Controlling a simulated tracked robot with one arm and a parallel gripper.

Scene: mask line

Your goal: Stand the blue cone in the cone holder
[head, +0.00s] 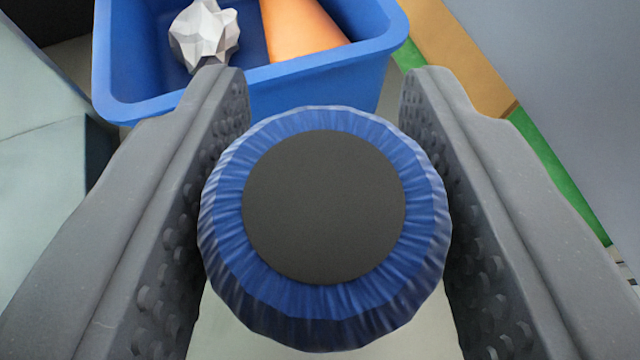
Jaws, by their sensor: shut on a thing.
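The blue cone (420,215) is between the two grey fingers of my gripper (326,95), in the lower middle of the head view. I see it end-on: a ridged, pleated blue round body with a flat dark grey disc facing the camera. Its length and far end are hidden, so its tilt is hard to tell. My gripper is shut on it, with the studded inner pads at its left and right sides. No cone holder can be made out in this view.
A blue bin (325,68) stands beyond the fingers at the top. A white crumpled faceted thing (203,37) and an orange tapered thing (296,30) lie in it. Grey-green surfaces (40,150) are at the left. An orange-tan strip (460,60) and a green strip (560,170) run along the right.

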